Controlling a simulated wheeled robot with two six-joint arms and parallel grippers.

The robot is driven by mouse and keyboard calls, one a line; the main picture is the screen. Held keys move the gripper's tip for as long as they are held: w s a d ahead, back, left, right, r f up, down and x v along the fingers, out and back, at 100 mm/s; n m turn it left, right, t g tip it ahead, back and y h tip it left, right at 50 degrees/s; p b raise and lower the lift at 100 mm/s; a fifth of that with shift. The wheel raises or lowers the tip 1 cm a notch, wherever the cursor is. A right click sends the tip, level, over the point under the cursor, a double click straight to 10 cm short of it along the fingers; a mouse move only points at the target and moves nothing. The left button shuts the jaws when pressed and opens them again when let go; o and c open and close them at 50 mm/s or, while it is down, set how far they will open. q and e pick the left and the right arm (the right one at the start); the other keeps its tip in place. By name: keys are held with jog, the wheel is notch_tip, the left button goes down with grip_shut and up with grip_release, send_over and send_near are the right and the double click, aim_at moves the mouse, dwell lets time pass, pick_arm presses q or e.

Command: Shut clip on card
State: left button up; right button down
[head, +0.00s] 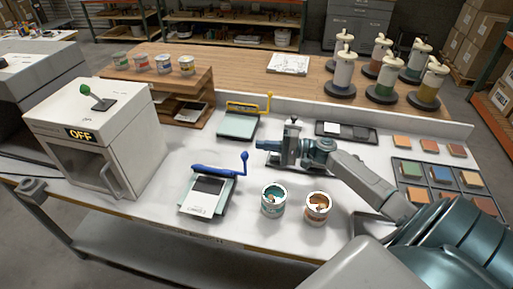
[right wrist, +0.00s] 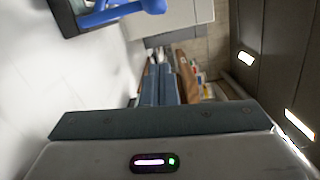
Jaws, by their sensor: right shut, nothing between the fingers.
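A board with a blue clip (head: 212,170) lies at the front middle of the white bench in the head view. A card (head: 200,205) with a black band lies on it. The blue clip runs along the board's far edge, with a ball-ended handle at its right; I cannot tell whether it presses the card. A blue clip part (right wrist: 120,10) shows at the top of the right wrist view. Behind is a similar board (head: 237,127) with a yellow clip (head: 247,105). My right gripper (head: 260,145) is shut and empty, just right of and beyond the blue handle, apart from it. My left gripper is out of view.
Two open paint cans, teal (head: 273,202) and orange (head: 317,207), stand in front of my right arm. A white box oven (head: 100,135) marked OFF stands left. A dark tray (head: 347,132) and colour tiles lie right. Pump bottles stand behind.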

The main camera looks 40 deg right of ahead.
jog(key=a+p, duration=0.1)
jog(key=s+a+p, duration=0.1)
jog(key=a, duration=0.1)
jog(key=a+p, duration=0.1)
jog(key=shift+s+a+r, duration=0.15)
jog(key=shift+s+r, duration=0.05)
jog(key=shift+r, duration=0.1)
jog(key=s+a+n+h+b, duration=0.1)
jog(key=s+a+n+b, duration=0.3)
jog(key=n+b, duration=0.3)
jog(key=shift+s+a+f+n+b, duration=0.2)
jog(key=shift+a+n+b, duration=0.25)
jog(key=shift+b, duration=0.5)
jog(key=shift+a, duration=0.15)
dwell(0.4)
